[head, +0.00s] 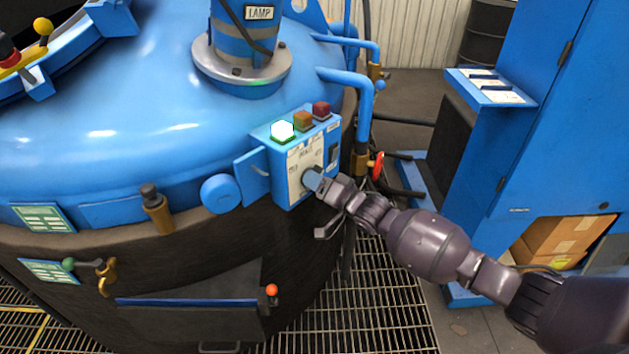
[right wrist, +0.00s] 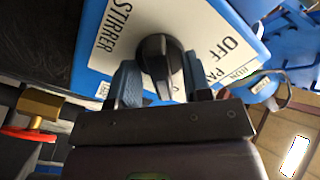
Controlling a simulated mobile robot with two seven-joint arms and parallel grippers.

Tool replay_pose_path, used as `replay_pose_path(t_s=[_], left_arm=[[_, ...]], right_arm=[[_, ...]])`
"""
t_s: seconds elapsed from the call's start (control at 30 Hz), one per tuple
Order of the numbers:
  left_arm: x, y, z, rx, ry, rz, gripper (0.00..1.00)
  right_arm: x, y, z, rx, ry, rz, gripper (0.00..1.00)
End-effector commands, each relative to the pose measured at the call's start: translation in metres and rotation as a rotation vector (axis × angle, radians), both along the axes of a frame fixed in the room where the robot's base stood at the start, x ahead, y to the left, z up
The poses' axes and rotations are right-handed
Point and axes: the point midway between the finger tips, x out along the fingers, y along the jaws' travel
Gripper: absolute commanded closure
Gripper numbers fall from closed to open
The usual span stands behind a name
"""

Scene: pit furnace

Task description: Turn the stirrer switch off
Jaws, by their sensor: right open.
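The stirrer switch (right wrist: 161,58) is a black rotary knob on a white plate marked STIRRER and OFF. In the right wrist view its ridge runs roughly up and down the picture, and the OFF label lies to its right. The plate is on the front of a blue control box (head: 276,178) on the furnace's side. My right gripper (right wrist: 160,80) is open, with one blue finger on each side of the knob. Whether the fingers touch it I cannot tell. In the head view my right gripper (head: 314,182) largely hides the knob. My left gripper is not in view.
On the box top, a green lamp (head: 283,131) is lit beside amber (head: 303,120) and red (head: 321,110) ones that look unlit. A blue pipe (head: 365,105) and a red valve handle (head: 377,166) stand close to the right. A blue cabinet (head: 560,120) is further right.

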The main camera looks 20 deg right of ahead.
Motion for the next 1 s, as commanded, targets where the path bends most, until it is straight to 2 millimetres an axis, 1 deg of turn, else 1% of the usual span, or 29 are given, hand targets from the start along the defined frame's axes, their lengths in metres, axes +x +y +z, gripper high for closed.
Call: replay_pose_path(t_s=[0.13, 0.4, 0.43, 0.47, 0.7, 0.73, 1.0], left_arm=[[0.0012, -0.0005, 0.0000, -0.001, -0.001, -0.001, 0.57], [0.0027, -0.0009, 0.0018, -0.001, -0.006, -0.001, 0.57], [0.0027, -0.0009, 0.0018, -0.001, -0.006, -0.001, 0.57], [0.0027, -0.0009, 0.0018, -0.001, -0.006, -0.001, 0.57], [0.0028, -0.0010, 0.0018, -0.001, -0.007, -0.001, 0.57], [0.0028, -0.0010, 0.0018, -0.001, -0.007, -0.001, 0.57], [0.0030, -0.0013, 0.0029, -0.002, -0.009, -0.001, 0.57]], right_arm=[[0.0065, 0.0040, -0.0002, 0.000, 0.000, 0.000, 0.55], [0.0073, 0.0043, 0.0004, -0.001, 0.000, 0.000, 0.55], [0.0073, 0.0043, 0.0004, -0.001, 0.000, 0.000, 0.57], [0.0073, 0.0043, 0.0004, -0.001, 0.000, 0.000, 0.61], [0.0072, 0.0042, 0.0004, -0.001, 0.000, 0.000, 0.98], [0.0072, 0.0041, 0.0003, -0.001, 0.000, 0.000, 1.00], [0.0071, 0.0041, 0.0007, -0.023, -0.013, 0.000, 1.00]])
